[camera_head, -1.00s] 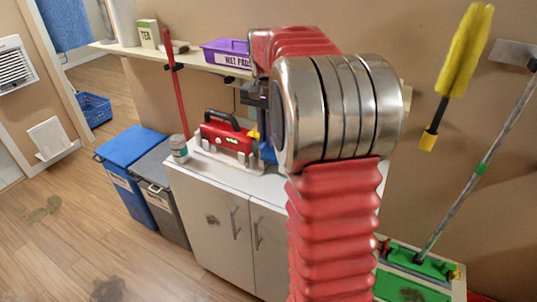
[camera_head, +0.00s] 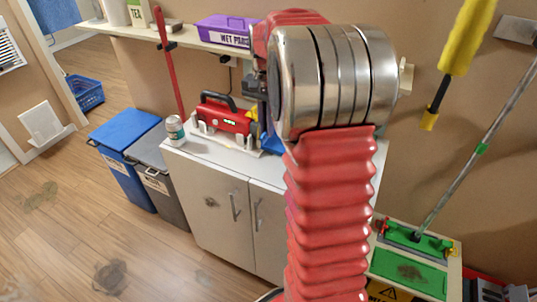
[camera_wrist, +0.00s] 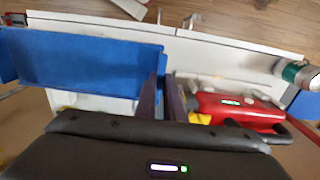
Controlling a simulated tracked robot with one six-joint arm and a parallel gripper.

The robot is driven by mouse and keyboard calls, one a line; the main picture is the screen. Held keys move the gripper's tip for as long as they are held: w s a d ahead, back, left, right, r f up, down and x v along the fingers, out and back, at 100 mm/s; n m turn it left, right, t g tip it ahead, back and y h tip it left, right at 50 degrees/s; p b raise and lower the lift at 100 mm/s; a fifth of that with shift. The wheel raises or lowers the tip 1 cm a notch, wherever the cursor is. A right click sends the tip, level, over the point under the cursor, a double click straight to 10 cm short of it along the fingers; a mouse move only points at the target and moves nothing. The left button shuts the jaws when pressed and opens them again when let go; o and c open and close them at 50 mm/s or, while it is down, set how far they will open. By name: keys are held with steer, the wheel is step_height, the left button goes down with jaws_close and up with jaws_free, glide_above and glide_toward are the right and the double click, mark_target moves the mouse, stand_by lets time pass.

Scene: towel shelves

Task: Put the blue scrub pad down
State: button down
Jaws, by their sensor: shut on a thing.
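The blue scrub pad (camera_wrist: 80,62) fills the left of the wrist view as a large flat blue shape, above or on the white cabinet top. My gripper (camera_wrist: 162,85) is shut on its right-hand edge. In the head view only a small blue part shows beside my arm, and my gripper is mostly hidden behind my wrist. Whether the pad touches the cabinet top (camera_head: 195,146) I cannot tell.
A shelf (camera_head: 160,35) with a purple box (camera_head: 222,30) runs above. Blue (camera_head: 127,128) and grey bins stand left. Floor at left is open.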

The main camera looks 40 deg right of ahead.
step_height(320, 180, down, 9)
steer(key=shift+r, duration=0.15)
steer(key=shift+f, duration=1.9)
steer(key=c, duration=1.9)
jaws_free()
steer(key=shift+o, duration=0.2)
step_height(320, 180, up, 12)
steer(key=shift+w+r, duration=0.1)
